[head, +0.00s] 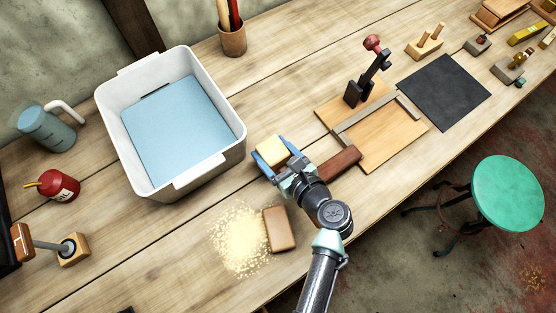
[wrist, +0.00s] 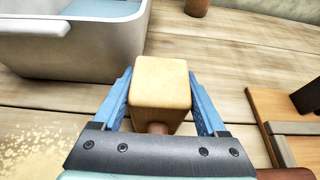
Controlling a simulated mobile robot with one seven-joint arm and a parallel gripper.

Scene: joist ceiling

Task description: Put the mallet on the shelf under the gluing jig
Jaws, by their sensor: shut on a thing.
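My gripper (head: 272,158) is shut on a pale, block-headed wooden thing that looks like the mallet (head: 272,151). In the wrist view the pale head (wrist: 161,83) sits between the blue fingers, with a brown handle stub at its near side. The rest of the handle is hidden. The gripper is over the bench, right of the white bin and left of what looks like the gluing jig (head: 393,132), a wooden board with a fence and a red-knobbed clamp. The jig's edge also shows in the wrist view (wrist: 275,103). No shelf under it can be seen.
A brown block (head: 279,229) lies beside sawdust (head: 240,238). A reddish-brown bar (head: 341,161) lies by the jig's near edge. A dark mat (head: 444,92) lies right of the jig. A green stool (head: 508,193) stands off the bench.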

